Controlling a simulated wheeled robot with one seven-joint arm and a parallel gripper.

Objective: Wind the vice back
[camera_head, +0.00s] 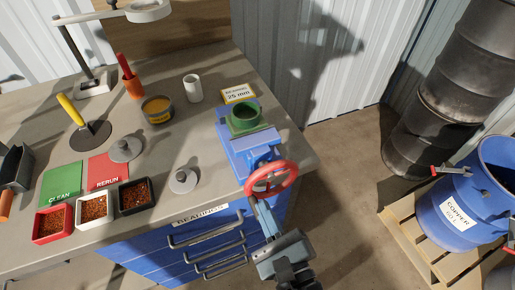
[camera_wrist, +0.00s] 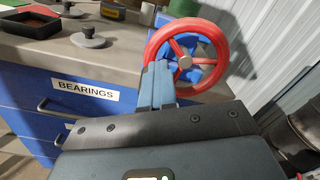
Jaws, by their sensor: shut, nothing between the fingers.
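The blue vice (camera_head: 243,140) is fixed at the right end of the grey workbench, with a green round piece (camera_head: 245,118) at its jaws. Its red handwheel (camera_head: 271,178) faces the front edge of the bench and also shows in the wrist view (camera_wrist: 218,50). My gripper (camera_head: 256,204) is shut and empty, in front of the bench. In the wrist view its fingertips (camera_wrist: 158,68) overlap the lower left rim of the wheel. I cannot tell whether they touch it. The vice body is mostly hidden behind the wheel in the wrist view.
The bench (camera_head: 215,222) holds red, white and black trays, grey lidded pieces (camera_head: 183,180), a lamp (camera_head: 95,85) and a white cup (camera_head: 192,88). Blue drawers (camera_head: 150,258) with handles are below. A blue copper drum (camera_head: 450,225) stands on a pallet at right, with floor between.

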